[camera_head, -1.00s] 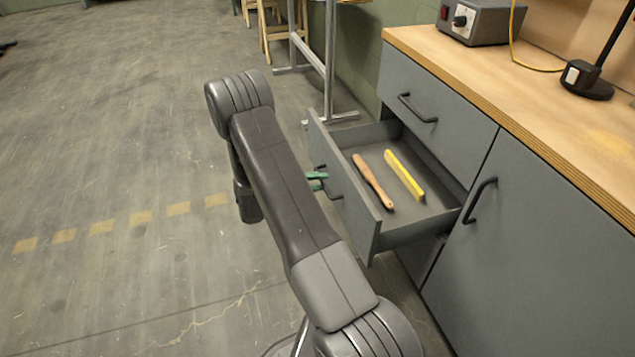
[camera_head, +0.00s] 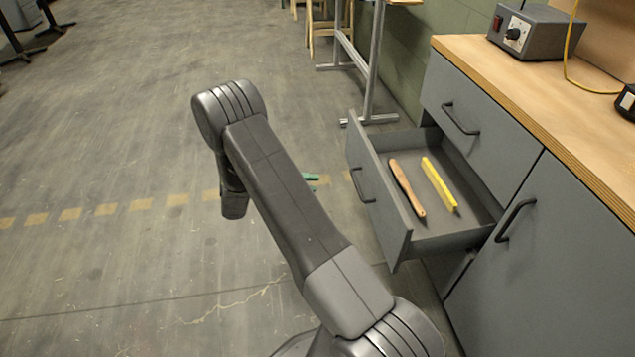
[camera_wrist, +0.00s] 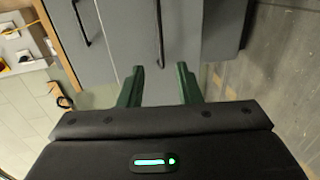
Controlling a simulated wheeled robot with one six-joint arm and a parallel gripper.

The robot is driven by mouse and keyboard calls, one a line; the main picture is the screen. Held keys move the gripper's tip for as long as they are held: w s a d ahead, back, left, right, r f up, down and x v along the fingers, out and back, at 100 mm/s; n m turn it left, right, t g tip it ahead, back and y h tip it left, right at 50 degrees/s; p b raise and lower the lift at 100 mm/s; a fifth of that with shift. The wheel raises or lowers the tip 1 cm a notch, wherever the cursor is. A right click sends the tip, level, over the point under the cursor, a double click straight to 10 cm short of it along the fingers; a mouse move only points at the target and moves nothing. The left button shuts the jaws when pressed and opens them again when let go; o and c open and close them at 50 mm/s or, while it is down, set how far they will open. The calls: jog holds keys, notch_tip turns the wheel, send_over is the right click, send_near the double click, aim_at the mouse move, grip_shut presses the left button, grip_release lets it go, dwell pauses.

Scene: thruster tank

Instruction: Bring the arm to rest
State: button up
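My arm reaches out over the floor to the left of the grey cabinet in the head view. My gripper shows there only as a small green fingertip (camera_head: 311,177) beside the arm link, apart from the drawer. In the wrist view my gripper (camera_wrist: 160,85) has its two green fingers spread with a clear gap and nothing between them. The cabinet front and its dark handles lie beyond the fingers.
An open drawer (camera_head: 404,243) juts from the cabinet, holding a wooden-handled tool (camera_head: 407,188) and a yellow bar (camera_head: 440,184). A wooden worktop (camera_head: 470,52) carries a grey control box (camera_head: 535,32). A metal stand (camera_head: 374,70) is behind.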

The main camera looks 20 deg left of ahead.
dwell(0.3)
jog(key=b+x, duration=0.2)
jog(key=x, duration=1.2)
jog(key=shift+s, duration=0.1)
